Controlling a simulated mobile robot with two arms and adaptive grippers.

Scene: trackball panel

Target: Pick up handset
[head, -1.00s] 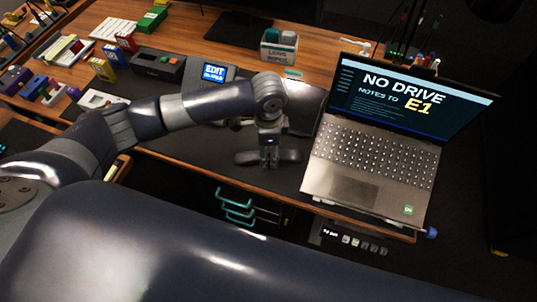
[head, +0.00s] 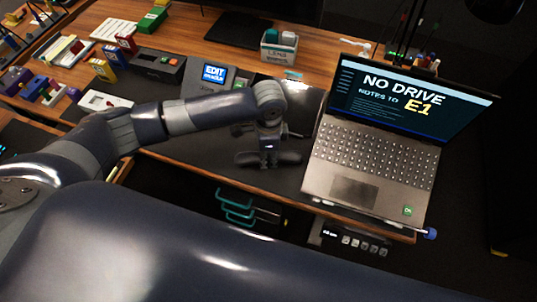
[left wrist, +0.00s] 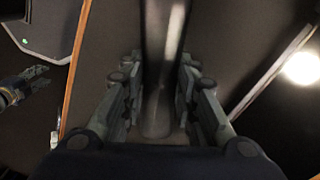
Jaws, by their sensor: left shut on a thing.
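The handset (head: 286,158) is a dark, long piece with rounded ends, near the desk's front edge, left of the laptop in the head view. My left gripper (head: 269,160) is over its middle, fingers pointing down. In the left wrist view the handset (left wrist: 160,65) runs up the picture between the two fingers of my left gripper (left wrist: 158,95), which are shut on it from both sides. I cannot tell whether it touches the desk. A dark jointed shape at the left of the wrist view may be my right gripper (left wrist: 22,86); its jaws are unclear.
An open laptop (head: 368,158) stands close on the right. A small console with an "EDIT" screen (head: 214,74) and a lens box (head: 279,46) stand behind. The dark desk mat (head: 200,160) is bare beside the handset. Teal handles (head: 236,208) show below the front edge.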

